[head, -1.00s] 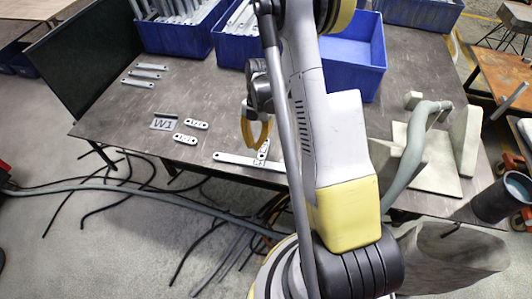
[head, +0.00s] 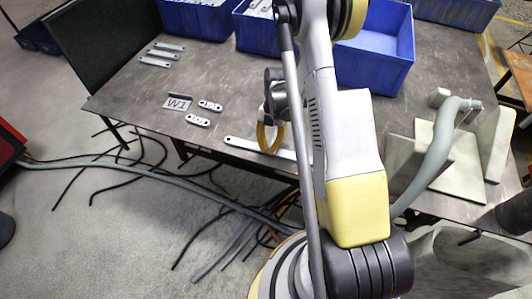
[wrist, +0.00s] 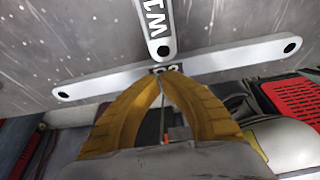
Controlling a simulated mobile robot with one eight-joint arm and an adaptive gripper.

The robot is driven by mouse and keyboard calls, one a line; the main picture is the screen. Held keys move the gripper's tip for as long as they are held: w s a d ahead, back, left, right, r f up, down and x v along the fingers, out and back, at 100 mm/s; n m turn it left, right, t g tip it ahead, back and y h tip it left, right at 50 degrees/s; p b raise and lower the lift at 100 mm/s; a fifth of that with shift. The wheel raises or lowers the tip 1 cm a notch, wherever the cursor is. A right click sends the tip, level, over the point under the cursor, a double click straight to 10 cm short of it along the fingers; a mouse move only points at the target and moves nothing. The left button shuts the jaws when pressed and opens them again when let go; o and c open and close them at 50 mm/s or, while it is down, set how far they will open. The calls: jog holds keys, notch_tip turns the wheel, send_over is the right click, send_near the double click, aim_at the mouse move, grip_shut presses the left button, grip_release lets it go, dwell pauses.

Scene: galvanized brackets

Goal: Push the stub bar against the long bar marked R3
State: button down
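The long bar (head: 243,145) lies flat near the table's front edge. In the wrist view the long bar (wrist: 225,60) runs across the picture, its mark partly hidden by my fingertips. The stub bar (wrist: 157,22), grey with a dark W1 mark, extends up from the long bar's middle at roughly a right angle. Its holed end is at or very close to the long bar's edge; I cannot tell whether they touch. My gripper (head: 268,150) is shut and empty, its yellow fingertips (wrist: 160,82) together over the long bar's near edge. The stub is not discernible in the head view.
A W1 plate (head: 178,103) and two short bars (head: 210,105) (head: 198,120) lie left of my gripper. Three bars (head: 162,54) lie farther back. Blue bins (head: 375,60) line the back. A pale angled fixture (head: 455,165) stands on the right. The table's front edge is close.

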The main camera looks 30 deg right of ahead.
jog(key=shift+w+d, duration=0.2)
jog(key=shift+w+d, duration=0.65)
jog(key=shift+d, duration=0.2)
